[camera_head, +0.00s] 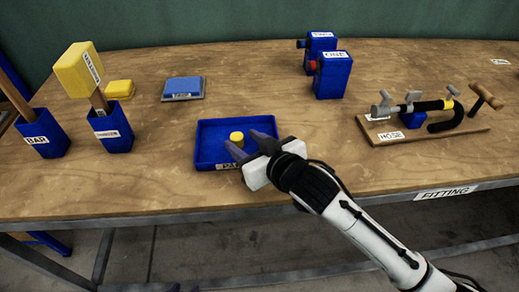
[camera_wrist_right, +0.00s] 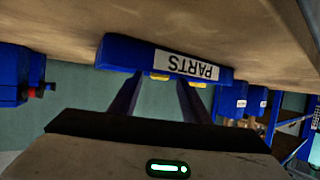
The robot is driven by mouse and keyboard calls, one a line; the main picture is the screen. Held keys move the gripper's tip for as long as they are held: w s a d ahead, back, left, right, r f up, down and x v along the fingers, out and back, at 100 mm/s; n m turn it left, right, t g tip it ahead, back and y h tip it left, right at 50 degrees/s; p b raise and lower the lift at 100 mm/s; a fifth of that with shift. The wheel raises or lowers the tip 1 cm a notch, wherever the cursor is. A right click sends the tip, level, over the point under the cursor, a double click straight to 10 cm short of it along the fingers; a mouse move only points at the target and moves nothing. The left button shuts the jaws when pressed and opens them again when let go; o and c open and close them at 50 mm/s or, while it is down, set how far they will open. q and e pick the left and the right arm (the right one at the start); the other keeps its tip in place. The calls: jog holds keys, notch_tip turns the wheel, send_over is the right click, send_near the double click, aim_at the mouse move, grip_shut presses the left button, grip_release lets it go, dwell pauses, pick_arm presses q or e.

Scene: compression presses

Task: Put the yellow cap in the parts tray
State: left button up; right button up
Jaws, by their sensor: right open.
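The yellow cap (camera_head: 237,136) stands in the blue parts tray (camera_head: 205,145), near the middle of its floor. In the right wrist view the picture is upside down and the tray (camera_wrist_right: 125,54) shows its white PARTS label. Small yellow patches show past its rim there, and I cannot tell which one is the cap. My right gripper (camera_head: 241,142) is open over the tray, its dark fingers reaching in from the right. The fingertips are on either side of the cap or very close to it. I cannot tell whether they touch it. My left gripper is out of view.
A yellow block on a handle (camera_head: 80,70) leans in a blue holder left of the tray. A yellow pad (camera_head: 119,89) and a blue-grey block (camera_head: 183,88) lie behind. Blue boxes (camera_head: 332,75) stand at back right. A hose fixture board (camera_head: 425,133) lies at right.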

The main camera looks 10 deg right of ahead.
jog(key=v, duration=0.9)
jog(key=shift+s+d+r, duration=0.15)
jog(key=shift+s+d, duration=0.1)
jog(key=shift+s, duration=0.05)
